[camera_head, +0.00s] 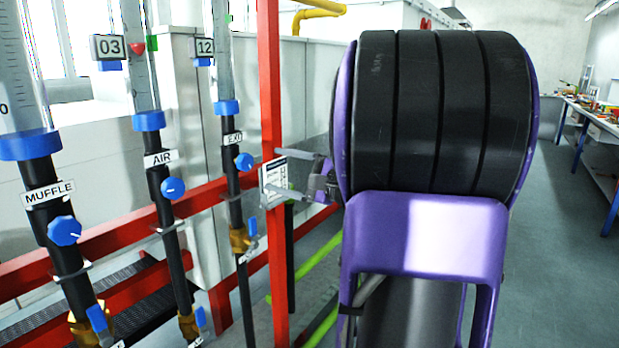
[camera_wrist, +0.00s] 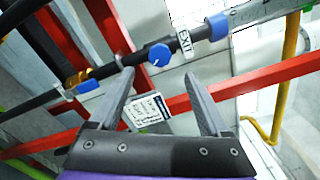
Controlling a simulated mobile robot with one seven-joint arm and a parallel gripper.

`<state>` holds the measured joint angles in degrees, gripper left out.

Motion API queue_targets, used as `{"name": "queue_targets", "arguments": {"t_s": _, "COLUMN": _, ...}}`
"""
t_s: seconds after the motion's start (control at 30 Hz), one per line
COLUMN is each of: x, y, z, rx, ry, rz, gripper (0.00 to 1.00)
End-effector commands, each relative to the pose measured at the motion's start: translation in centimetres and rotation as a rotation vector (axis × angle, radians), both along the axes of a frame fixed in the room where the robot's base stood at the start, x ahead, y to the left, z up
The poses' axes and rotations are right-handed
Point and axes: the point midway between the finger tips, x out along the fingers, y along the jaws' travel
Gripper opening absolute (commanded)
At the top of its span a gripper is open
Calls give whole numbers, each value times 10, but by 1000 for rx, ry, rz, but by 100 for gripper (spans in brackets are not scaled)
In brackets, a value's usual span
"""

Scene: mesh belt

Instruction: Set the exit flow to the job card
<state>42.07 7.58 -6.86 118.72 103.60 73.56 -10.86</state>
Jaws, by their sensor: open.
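The exit flow tube (camera_head: 222,55) stands at the right of three clear tubes, with its label (camera_head: 233,138) partly readable and a blue knob (camera_head: 244,161) below it. The wrist view shows the EXIT label (camera_wrist: 184,42) and the knob (camera_wrist: 159,54) with a white mark. My gripper (camera_head: 275,171) is open and empty, facing the knob; in the wrist view its fingertips (camera_wrist: 157,80) lie just below the knob, apart from it. The job card (camera_head: 273,182), a white printed sheet, is on the red post; the wrist view shows it between the fingers (camera_wrist: 147,110), its text too small to read.
The AIR knob (camera_head: 173,188) and MUFFLE knob (camera_head: 65,231) are on the tubes to the left. The red post (camera_head: 270,90) and red rails (camera_head: 130,225) run close to my gripper. A plate reading 12 (camera_head: 205,46) is by the exit tube.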

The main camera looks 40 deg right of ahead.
Motion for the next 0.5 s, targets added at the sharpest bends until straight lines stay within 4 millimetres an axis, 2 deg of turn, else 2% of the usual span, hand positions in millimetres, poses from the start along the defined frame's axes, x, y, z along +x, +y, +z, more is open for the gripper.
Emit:
{"name": "queue_targets", "arguments": {"t_s": 0.1, "x": -27, "y": -11, "z": 1, "rx": 0, "ry": -1, "rz": -5, "gripper": 80}}
{"name": "queue_targets", "arguments": {"t_s": 0.2, "x": -45, "y": -17, "z": 0, "rx": 1, "ry": 0, "rz": -4, "gripper": 80}}
{"name": "queue_targets", "arguments": {"t_s": 0.33, "x": -61, "y": -23, "z": 0, "rx": 1, "ry": 0, "rz": -2, "gripper": 80}}
{"name": "queue_targets", "arguments": {"t_s": 0.5, "x": -69, "y": -25, "z": 0, "rx": 0, "ry": 0, "rz": 0, "gripper": 80}}
